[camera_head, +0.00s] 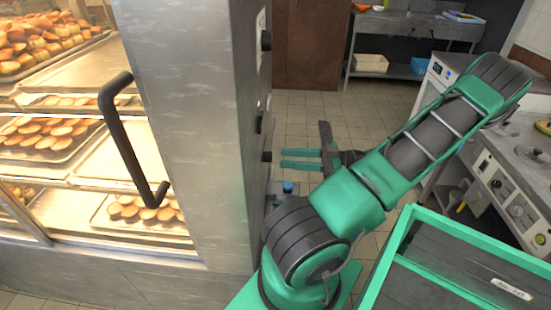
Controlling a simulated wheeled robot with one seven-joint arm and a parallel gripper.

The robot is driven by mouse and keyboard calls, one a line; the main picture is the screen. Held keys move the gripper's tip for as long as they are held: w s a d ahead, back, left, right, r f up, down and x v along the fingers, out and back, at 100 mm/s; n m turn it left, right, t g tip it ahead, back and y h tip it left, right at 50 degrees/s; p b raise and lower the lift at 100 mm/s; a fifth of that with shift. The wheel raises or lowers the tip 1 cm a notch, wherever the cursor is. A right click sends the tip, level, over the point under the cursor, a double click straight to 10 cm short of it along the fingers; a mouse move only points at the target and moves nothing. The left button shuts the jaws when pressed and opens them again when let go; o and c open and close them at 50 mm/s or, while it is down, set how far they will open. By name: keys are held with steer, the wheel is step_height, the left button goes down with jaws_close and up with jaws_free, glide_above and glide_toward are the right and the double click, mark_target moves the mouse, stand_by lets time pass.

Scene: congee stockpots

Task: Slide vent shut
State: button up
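My gripper (282,159) is at the centre of the view, its two green fingers pointing left toward the side panel of the metal cabinet. A gap shows between the fingers, and nothing is seen in it. The steel side panel (262,85) is seen at a steep angle.
The lit cabinet has a glass door with a black handle (128,140) and trays of buns (45,42). A green-rimmed bin (408,222) is at lower right. Tiled floor (345,113) is clear between.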

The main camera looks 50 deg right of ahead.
steer(key=v, duration=0.5)
steer(key=shift+s+d, duration=0.2)
steer(key=shift+s, duration=0.15)
